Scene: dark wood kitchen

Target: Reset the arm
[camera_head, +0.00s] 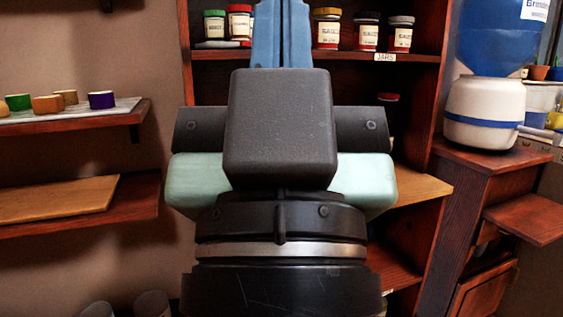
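My gripper (283,35) is in the middle of the head view, in front of the shelf unit and pointing up and away. Its two blue fingers stand side by side, close together at the centre of the wide hand, so it looks shut. I see nothing held between them. The fingertips are cut off by the top edge of the picture. My dark wrist and pale green hand cover the middle of the view and hide much of the shelves behind.
Several labelled jars (367,33) stand on the upper shelf (345,56) behind my gripper. At left, a wall shelf (75,120) holds small coloured cups; a wooden board (58,199) lies below. At right, a water dispenser (483,112) stands on a wooden cabinet (480,158).

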